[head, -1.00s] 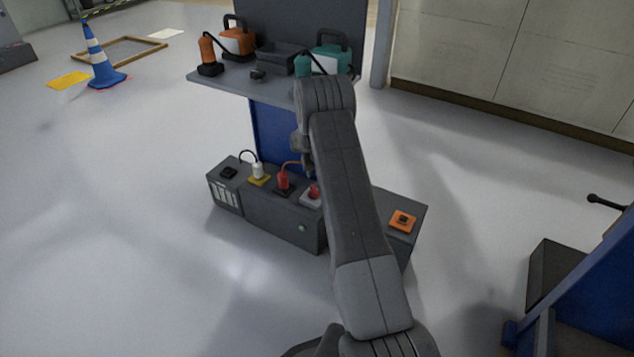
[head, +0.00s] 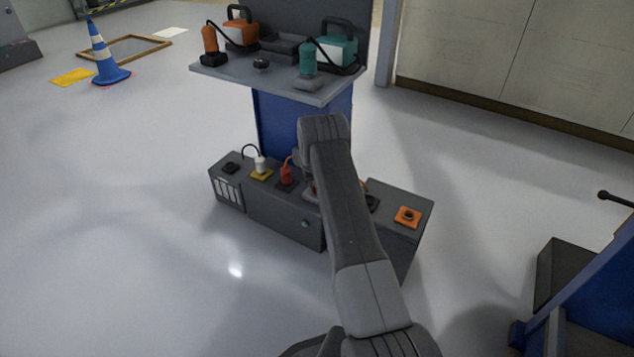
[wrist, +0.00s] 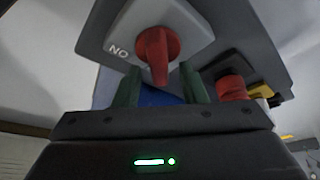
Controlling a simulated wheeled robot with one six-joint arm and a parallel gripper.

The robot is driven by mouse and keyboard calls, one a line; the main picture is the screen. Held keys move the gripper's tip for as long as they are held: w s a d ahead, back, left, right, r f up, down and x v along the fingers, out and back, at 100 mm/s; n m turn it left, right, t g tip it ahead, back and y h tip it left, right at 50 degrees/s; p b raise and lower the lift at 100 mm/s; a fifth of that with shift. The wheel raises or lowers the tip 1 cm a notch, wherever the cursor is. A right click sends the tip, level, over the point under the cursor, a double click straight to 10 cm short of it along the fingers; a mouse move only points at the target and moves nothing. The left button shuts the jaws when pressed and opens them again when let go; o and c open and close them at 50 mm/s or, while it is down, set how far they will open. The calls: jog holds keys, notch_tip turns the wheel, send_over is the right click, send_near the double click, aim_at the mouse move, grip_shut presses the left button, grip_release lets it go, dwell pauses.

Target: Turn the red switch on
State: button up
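The red switch (wrist: 157,55) is a rotary knob with a long red handle on a light grey plate (wrist: 190,22). The letters "NO" are printed on the plate beside it. My gripper (wrist: 160,77) is open in the wrist view. Its two green fingers stand on either side of the lower end of the red handle, with a gap on each side. In the head view my arm covers most of the switch, and my gripper is hidden behind the arm.
A shelf (head: 270,84) above holds orange and teal devices. A blue cone (head: 103,55) stands far left.

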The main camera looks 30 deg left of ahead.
grip_shut()
jog(key=shift+f+m+b, duration=0.1)
jog(key=shift+m+b, duration=0.3)
jog(key=m+h+b, duration=0.1)
jog(key=m+b, duration=0.1)
jog(key=shift+w+d+f+m+t+b, duration=0.1)
jog(key=shift+m+t+b, duration=0.25)
jog(key=shift+m+t, duration=0.05)
jog(key=m+h+b, duration=0.1)
jog(key=m+b, duration=0.1)
jog(key=shift+d+m, duration=0.1)
jog(key=shift+m, duration=0.3)
jog(key=m, duration=0.1)
jog(key=m+h+b, duration=0.1)
jog(key=m, duration=0.1)
jog(key=m+h, duration=0.1)
jog(key=m, duration=0.1)
jog(key=shift+d+r, duration=0.2)
jog(key=shift+d, duration=0.05)
jog(key=m, duration=0.2)
jog(key=m+h, duration=0.1)
jog(key=m, duration=0.1)
jog(key=m+g+h, duration=0.1)
jog(key=m, duration=0.1)
jog(key=shift+d+m, duration=0.25)
jog(key=shift+m, duration=0.05)
jog(key=shift+h, duration=0.3)
